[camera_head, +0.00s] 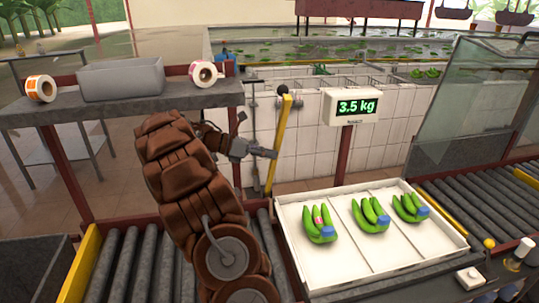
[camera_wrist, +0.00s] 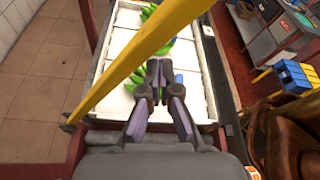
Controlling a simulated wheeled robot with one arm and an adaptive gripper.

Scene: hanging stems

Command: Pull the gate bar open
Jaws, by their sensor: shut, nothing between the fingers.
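The gate bar (camera_head: 280,135) is a yellow bar that stands raised and tilted, left of the scale display. In the wrist view the gate bar (camera_wrist: 122,76) runs diagonally from lower left to upper right, across the space just past my fingertips. My gripper (camera_head: 272,153) is at the bar's middle in the head view, its tip meeting the bar's outline. In the wrist view my gripper (camera_wrist: 159,64) has its fingertips together with nothing between them. I cannot tell whether the fingers touch the bar.
A white tray (camera_head: 337,284) with green banana bunches (camera_head: 320,224) lies right of the bar. The scale display (camera_head: 353,107) reads 3.5 kg. A grey shelf (camera_head: 120,108) with a bin (camera_head: 120,80) and label rolls (camera_head: 40,88) is at left. Rollers (camera_head: 130,262) lie below.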

